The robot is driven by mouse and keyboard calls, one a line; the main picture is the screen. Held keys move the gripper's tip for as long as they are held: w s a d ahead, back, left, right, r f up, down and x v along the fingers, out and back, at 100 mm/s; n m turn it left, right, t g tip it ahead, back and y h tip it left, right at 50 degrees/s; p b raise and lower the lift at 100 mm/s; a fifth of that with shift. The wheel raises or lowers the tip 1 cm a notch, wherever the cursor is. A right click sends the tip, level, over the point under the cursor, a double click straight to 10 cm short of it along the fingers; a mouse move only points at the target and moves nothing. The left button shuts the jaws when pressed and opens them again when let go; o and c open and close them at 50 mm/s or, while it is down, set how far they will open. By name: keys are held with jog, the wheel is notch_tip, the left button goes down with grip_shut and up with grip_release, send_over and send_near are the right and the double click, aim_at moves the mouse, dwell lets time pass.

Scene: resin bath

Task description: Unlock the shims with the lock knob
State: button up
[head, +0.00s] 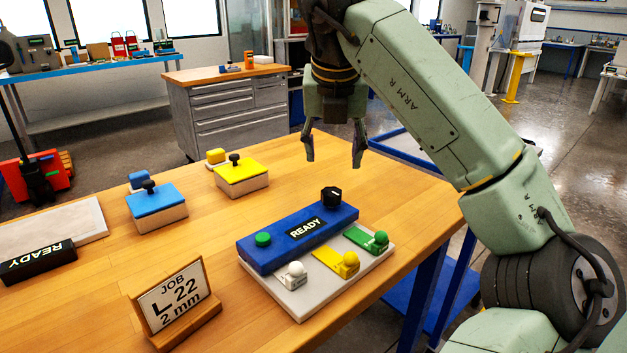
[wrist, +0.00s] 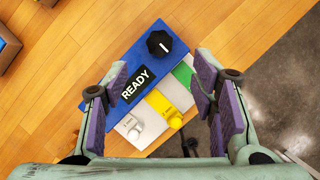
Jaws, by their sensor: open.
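The black lock knob (head: 331,197) stands on the right end of a blue panel (head: 262,256) with a READY label. In the wrist view the knob (wrist: 159,43) has a white pointer line and shows beyond my fingers. White (head: 294,275), yellow (head: 341,262) and green (head: 368,240) shims with ball handles lie side by side in front of the panel, on a pale base (head: 300,305). My gripper (head: 333,158) is open and empty, pointing down above the table, higher than the knob and apart from it. Its fingers (wrist: 163,90) partly cover the green shim in the wrist view.
A green button (head: 263,239) sits on the panel's left end. A job card stand (head: 173,301) reads L 22, 2 mm. Blue (head: 157,207) and yellow (head: 241,178) topped blocks stand farther left. A black READY block (head: 38,262) lies at the left. Bare wood lies between.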

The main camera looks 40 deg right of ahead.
aim_at(332, 191)
jog(key=p+x, duration=0.1)
jog(key=x, duration=0.9)
jog(key=shift+f, duration=0.3)
jog(key=shift+c, duration=0.6)
jog(key=c, duration=1)
